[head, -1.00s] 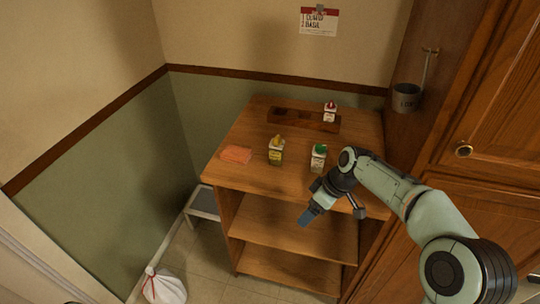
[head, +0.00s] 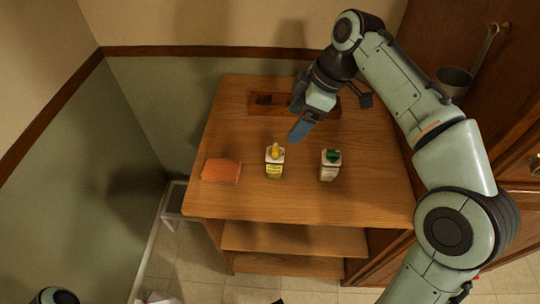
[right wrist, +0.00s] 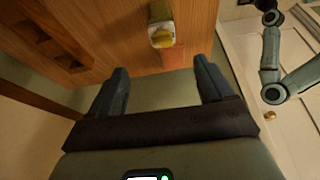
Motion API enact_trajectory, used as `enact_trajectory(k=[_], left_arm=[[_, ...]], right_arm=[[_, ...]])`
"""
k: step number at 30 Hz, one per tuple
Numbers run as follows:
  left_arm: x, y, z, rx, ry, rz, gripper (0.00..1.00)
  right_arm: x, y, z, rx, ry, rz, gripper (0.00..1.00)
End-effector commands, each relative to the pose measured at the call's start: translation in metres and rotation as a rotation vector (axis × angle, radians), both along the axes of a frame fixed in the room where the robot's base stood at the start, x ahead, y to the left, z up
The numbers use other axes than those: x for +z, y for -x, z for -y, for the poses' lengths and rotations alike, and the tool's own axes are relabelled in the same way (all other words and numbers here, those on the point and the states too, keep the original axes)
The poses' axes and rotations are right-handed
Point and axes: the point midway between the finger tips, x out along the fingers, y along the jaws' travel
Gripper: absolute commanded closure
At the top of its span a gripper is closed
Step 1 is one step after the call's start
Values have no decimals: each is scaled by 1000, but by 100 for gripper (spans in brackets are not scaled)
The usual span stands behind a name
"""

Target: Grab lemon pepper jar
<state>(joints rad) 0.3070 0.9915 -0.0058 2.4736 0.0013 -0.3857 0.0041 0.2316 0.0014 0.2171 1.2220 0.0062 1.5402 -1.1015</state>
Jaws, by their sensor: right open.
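A jar with a yellow cap and a yellow-green label (head: 275,170) stands upright on the wooden counter; its lettering is too small to read. A jar with a green cap (head: 330,171) stands to its right. My right gripper (head: 300,131) is over the counter, behind and slightly right of the yellow-capped jar, apart from it. In the right wrist view, the open, empty fingers (right wrist: 163,85) point toward the yellow-capped jar (right wrist: 162,36), which shows beyond the gap between them. My left gripper is out of view.
An orange sponge-like block (head: 221,171) lies left of the jars. A wooden rack with slots (head: 265,103) sits at the back, partly hidden by my right arm. A metal cup (head: 453,80) hangs on the cabinet at right. The counter front is clear.

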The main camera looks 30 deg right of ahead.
Motion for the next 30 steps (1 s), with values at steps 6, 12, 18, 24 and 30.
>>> enact_trajectory(k=[6, 12, 18, 24, 30], left_arm=[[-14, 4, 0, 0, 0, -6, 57], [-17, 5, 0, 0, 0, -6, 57], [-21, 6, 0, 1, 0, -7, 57], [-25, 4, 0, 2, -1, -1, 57], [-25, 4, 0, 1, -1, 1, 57]], right_arm=[[-43, -8, -14, 1, 0, -5, 19], [-60, -13, -20, -1, 0, -2, 19], [-79, -16, -29, 0, -1, -6, 19], [-104, -22, -39, 0, -1, -5, 19], [-108, -23, -41, -1, 0, -2, 19]])
